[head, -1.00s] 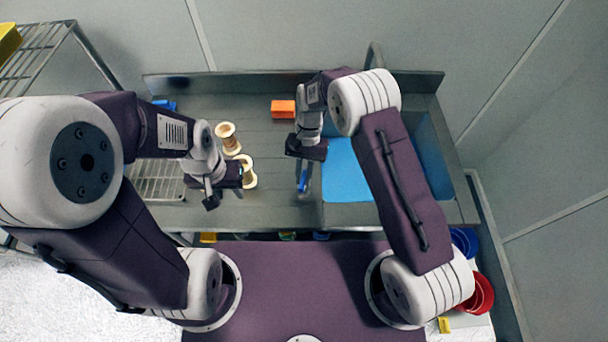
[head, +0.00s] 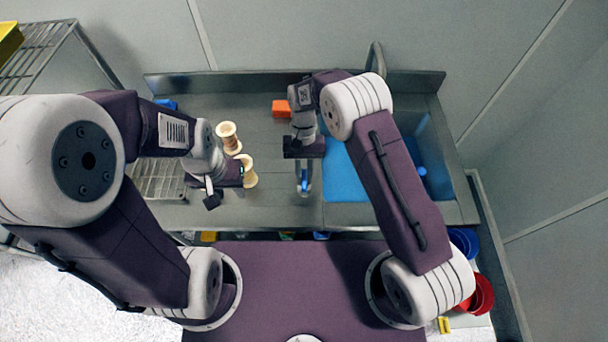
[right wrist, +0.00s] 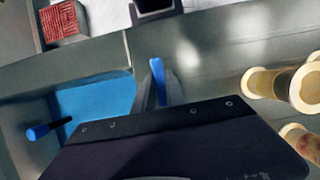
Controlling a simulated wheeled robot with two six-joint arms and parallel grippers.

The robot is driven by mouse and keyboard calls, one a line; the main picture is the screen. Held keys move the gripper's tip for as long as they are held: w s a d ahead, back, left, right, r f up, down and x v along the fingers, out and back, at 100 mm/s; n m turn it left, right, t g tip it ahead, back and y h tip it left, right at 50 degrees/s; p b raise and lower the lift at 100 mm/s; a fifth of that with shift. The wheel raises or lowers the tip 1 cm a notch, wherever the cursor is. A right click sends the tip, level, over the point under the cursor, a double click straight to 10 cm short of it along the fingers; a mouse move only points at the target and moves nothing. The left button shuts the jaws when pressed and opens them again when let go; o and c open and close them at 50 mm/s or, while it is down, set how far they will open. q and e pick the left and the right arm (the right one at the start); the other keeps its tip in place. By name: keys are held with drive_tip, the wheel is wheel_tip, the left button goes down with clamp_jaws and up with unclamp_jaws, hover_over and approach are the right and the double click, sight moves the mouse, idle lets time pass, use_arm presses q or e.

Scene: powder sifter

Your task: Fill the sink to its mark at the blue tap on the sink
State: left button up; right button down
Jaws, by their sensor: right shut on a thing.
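The steel sink (head: 448,205) is at the right of the counter, with a flat light-blue area (head: 346,172) inside it; I cannot tell whether this is water, and no mark shows. My right gripper (head: 304,184) is at the sink's left side, shut on a slim blue piece (right wrist: 157,78), which looks like a tap lever. Its jaws stand on either side of the piece in the right wrist view. A second blue knob (head: 421,171) with a dark stem is at the sink's right wall. My left gripper (head: 211,194) hangs beside the cream spools; its jaws are unclear.
Two cream spool-shaped pieces (head: 228,138) stand on the counter left of centre. An orange block (head: 281,109) and a small blue object (head: 165,104) lie at the back. A wire rack (head: 158,179) is at the left. Red (head: 480,294) and blue (head: 463,242) containers stand below right.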

drive_tip(key=c, duration=1.6)
unclamp_jaws()
drive_tip(key=shift+w+r, duration=0.15)
drive_tip(key=shift+w, duration=0.05)
drive_tip(key=shift+o, duration=1.1)
drive_tip(key=shift+w+r, duration=0.15)
drive_tip(key=shift+r, duration=0.05)
drive_tip(key=b+v, duration=0.2)
drive_tip(key=v, duration=0.6)
drive_tip(key=shift+r, duration=0.2)
